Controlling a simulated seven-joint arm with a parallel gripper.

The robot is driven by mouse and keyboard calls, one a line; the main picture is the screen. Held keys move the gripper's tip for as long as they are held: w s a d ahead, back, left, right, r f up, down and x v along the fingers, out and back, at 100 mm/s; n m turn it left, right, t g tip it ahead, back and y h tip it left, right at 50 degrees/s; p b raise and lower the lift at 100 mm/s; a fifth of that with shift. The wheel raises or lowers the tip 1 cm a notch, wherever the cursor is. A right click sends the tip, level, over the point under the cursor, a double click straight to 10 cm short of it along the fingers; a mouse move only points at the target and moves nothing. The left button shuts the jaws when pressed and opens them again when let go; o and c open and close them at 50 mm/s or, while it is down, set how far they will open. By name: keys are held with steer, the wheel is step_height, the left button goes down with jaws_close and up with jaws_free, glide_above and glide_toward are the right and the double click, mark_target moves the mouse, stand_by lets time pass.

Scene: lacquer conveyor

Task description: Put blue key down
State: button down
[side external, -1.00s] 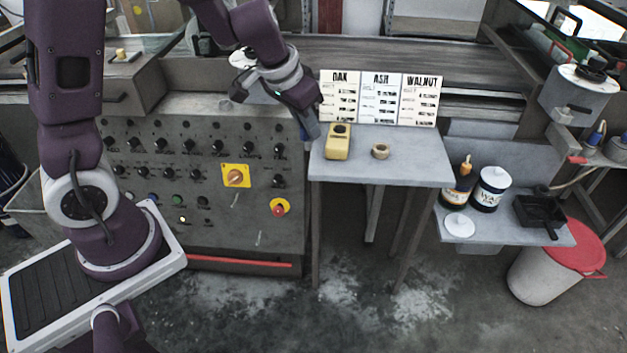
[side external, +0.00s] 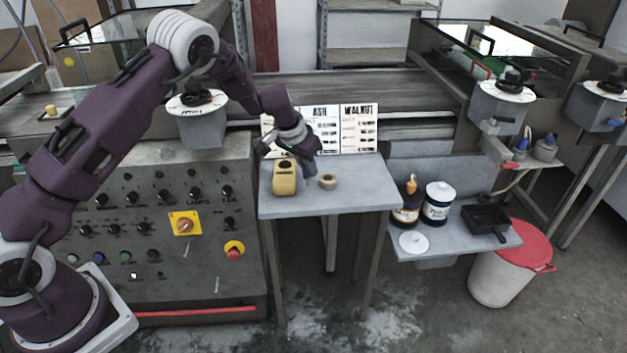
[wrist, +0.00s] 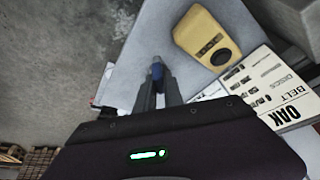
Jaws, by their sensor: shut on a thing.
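The blue key (wrist: 157,70) shows as a small blue piece at the tips of my gripper (wrist: 157,84) in the wrist view. The fingers are shut on it and hide most of it. In the side view my gripper (side external: 306,172) is over the small grey table (side external: 345,192), just right of the yellow device (side external: 284,180) and left of a tan ring (side external: 328,181). The yellow device (wrist: 207,38) is also close by in the wrist view. I cannot tell whether the key touches the tabletop.
Printed cards (side external: 358,128) stand at the table's back edge, close behind my gripper. A control panel (side external: 150,215) is to the left. A lower shelf on the right holds a white-lidded can (side external: 437,203) and a black tray (side external: 487,220). The table's right part is clear.

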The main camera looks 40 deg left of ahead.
mark_target(307, 177)
steer(key=shift+f, duration=2.15)
steer(key=shift+f, duration=0.1)
steer(key=c, duration=1.5)
jaws_free()
steer(key=shift+o, duration=0.2)
